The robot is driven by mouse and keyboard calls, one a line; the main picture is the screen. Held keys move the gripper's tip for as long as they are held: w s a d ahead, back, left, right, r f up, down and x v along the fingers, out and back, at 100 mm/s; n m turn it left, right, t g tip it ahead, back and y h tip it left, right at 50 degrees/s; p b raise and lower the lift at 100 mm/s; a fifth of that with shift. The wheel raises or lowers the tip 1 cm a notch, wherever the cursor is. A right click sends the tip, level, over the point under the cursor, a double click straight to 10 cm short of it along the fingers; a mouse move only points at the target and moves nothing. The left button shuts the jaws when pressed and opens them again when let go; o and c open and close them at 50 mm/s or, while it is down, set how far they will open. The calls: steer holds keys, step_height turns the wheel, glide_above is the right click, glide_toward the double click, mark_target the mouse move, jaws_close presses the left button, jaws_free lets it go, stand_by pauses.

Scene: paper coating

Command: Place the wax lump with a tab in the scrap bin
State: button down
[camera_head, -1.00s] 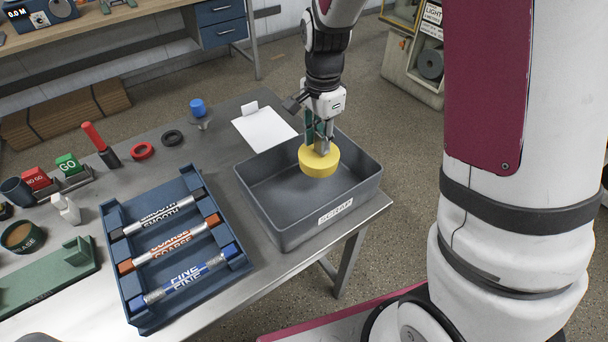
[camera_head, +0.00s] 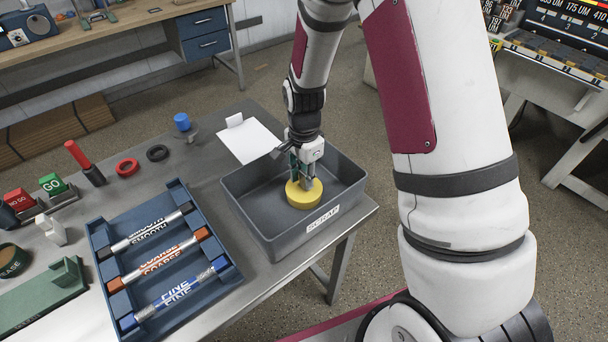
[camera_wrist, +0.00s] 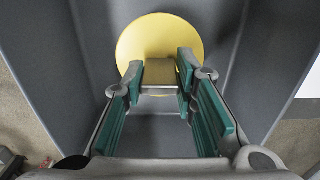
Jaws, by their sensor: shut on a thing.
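The wax lump is a yellow disc (camera_head: 304,196) with an upright tab on top. It is down inside the grey scrap bin (camera_head: 264,235), whose front wall carries a SCRAP label. My gripper (camera_head: 304,178) is above the disc and shut on its tab. In the wrist view the yellow lump (camera_wrist: 158,42) shows beyond the green-padded fingers (camera_wrist: 160,82), with the tab between them and the bin walls on both sides. I cannot tell whether the disc touches the bin floor.
A blue rack (camera_head: 125,320) with several labelled rods lies left of the bin. A white sheet (camera_head: 250,141) lies behind the bin. Red and black rings (camera_head: 127,167), a blue-topped item (camera_head: 182,122) and a red-handled tool (camera_head: 78,155) stand farther left on the metal table.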

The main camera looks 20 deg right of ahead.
steer(key=c, duration=1.3)
jaws_free()
steer(key=shift+f, duration=0.15)
steer(key=s+r+n+t+b, duration=0.1)
steer(key=s+r+n, duration=0.25)
steer(key=r, duration=0.85)
steer(key=s+r+n+t, duration=0.25)
steer(key=s+r, duration=0.25)
steer(key=r, duration=0.8)
steer(key=s+r+n+t, duration=0.1)
steer(key=s+r+n, duration=0.1)
steer(key=s+n, duration=0.2)
steer(key=s+r+n+t, duration=0.1)
steer(key=s+r+n, duration=0.2)
steer(key=s, duration=0.5)
steer(key=shift+s+n, duration=0.35)
steer(key=shift+n, duration=0.35)
steer(key=shift+d, duration=0.1)
